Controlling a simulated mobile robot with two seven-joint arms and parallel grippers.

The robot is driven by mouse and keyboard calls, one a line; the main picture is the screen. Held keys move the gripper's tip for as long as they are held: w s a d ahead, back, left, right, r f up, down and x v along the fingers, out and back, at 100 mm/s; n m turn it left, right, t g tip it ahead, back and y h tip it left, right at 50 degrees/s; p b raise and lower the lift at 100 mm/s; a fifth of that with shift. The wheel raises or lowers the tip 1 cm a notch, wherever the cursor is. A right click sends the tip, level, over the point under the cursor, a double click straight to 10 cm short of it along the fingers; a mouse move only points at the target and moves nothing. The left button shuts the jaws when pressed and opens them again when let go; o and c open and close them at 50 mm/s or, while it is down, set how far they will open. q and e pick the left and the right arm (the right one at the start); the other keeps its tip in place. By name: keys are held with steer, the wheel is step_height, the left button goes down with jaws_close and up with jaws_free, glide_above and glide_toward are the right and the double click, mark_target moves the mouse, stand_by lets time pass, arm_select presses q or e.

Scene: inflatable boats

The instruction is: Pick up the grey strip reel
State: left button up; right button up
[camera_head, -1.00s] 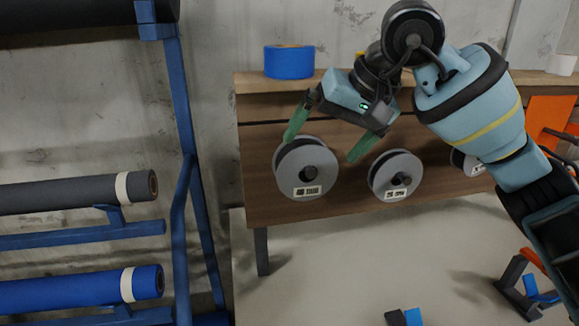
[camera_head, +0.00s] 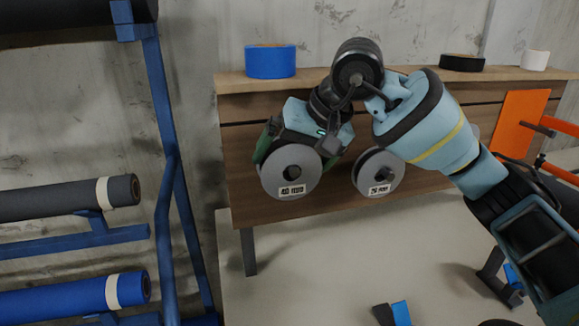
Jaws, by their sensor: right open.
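Two reels with grey flanges and white labels hang on the front of a wooden board: the left reel (camera_head: 291,188) and a second reel (camera_head: 366,181) to its right. The strip wound on each is mostly hidden, so I cannot tell which one is the grey strip reel. My right gripper (camera_head: 298,166) is open at the left reel. One green finger is at the reel's upper left side and the other at its upper right, partly hidden behind the flange. I cannot tell whether they touch it. My left gripper is not in view.
The wooden board (camera_head: 238,189) has a shelf top holding a blue roll (camera_head: 270,62), a black roll (camera_head: 461,63) and a white roll (camera_head: 534,60). A blue rack (camera_head: 170,150) with grey and blue fabric rolls stands at the left. An orange panel (camera_head: 517,131) is at the right.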

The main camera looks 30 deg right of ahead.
steer(key=shift+x, duration=1)
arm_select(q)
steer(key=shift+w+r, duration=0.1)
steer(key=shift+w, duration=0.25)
arm_select(e)
steer(key=c, duration=0.9)
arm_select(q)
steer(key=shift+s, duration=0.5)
arm_select(e)
steer(key=shift+c, duration=0.8)
steer(key=shift+r, duration=0.15)
steer(key=shift+r, duration=0.7)
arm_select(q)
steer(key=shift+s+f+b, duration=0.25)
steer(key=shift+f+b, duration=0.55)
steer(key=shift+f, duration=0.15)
arm_select(e)
steer(key=s+a, duration=0.2)
steer(key=s, duration=0.6)
steer(key=s+a, duration=0.2)
steer(key=s, duration=0.7)
steer(key=shift+a, duration=0.25)
